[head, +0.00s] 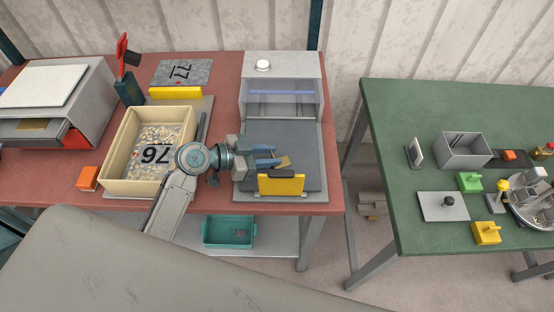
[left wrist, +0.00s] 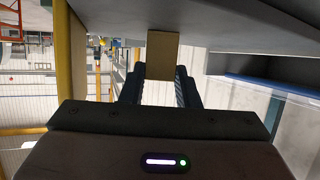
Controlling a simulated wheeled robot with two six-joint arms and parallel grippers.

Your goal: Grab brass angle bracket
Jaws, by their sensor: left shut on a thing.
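The brass angle bracket (head: 284,163) is at the tips of my left gripper (head: 273,156), over the dark grey bed of the bender (head: 285,133). In the left wrist view the bracket (left wrist: 162,54) shows as a flat tan-brass piece between the two dark blue fingers of the left gripper (left wrist: 160,75). The left gripper is shut on it. I cannot tell whether the bracket still touches the bed. Its bend is hard to make out. My right gripper is not in view.
A yellow block with a dark grip (head: 281,185) stands at the bed's front edge, close to the gripper. A cream bin of small parts (head: 111,160) is left of the bender. A green table (head: 385,150) with fixtures stands to the right, across a gap.

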